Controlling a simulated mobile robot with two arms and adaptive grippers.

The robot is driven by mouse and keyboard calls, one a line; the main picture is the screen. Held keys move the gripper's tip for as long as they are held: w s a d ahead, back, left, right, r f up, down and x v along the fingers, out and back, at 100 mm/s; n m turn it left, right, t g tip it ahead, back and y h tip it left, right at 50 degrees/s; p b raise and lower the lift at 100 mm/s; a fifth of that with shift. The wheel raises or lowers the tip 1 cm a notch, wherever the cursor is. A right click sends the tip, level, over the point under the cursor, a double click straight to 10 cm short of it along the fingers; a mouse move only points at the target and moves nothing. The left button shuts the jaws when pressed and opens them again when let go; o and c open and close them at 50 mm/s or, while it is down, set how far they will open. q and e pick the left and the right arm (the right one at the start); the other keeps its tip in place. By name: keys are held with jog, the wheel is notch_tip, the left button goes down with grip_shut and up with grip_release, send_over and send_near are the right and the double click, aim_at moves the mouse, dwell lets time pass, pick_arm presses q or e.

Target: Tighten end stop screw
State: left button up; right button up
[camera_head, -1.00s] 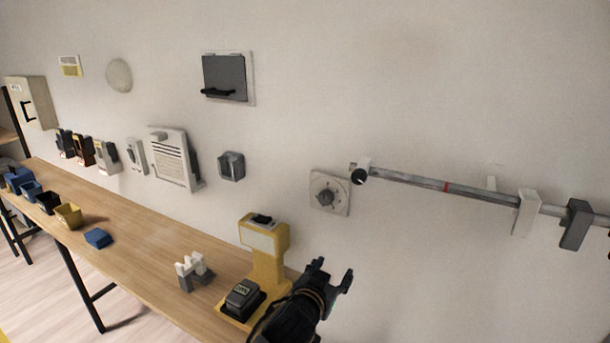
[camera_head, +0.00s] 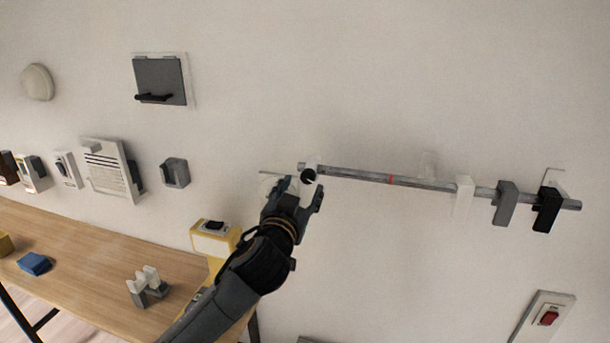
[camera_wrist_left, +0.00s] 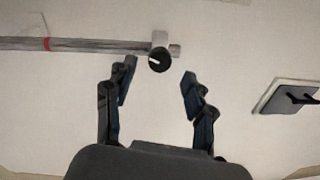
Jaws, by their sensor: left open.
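The end stop screw is a round black knob (camera_head: 308,176) with a white mark, at the left end of a grey wall rail (camera_head: 350,175). The knob also shows in the left wrist view (camera_wrist_left: 159,60), on a pale end block (camera_wrist_left: 160,40). My left gripper (camera_head: 301,192) is just below the knob in the head view. In the left wrist view its two open fingers (camera_wrist_left: 156,80) stand to either side of and short of the knob, with nothing between them. My right gripper is not in view.
The rail carries a white block (camera_head: 464,197), a grey block (camera_head: 506,203) and a black block (camera_head: 547,209). A red mark is on the rail. A yellow device (camera_head: 214,240) stands on the wooden table (camera_head: 90,265) below. A red switch (camera_head: 548,317) is at lower right.

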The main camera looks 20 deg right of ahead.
aim_at(307, 179)
pick_arm(q)
jog(key=shift+p+x, duration=0.45)
jog(key=shift+x, duration=1.55)
grip_shut()
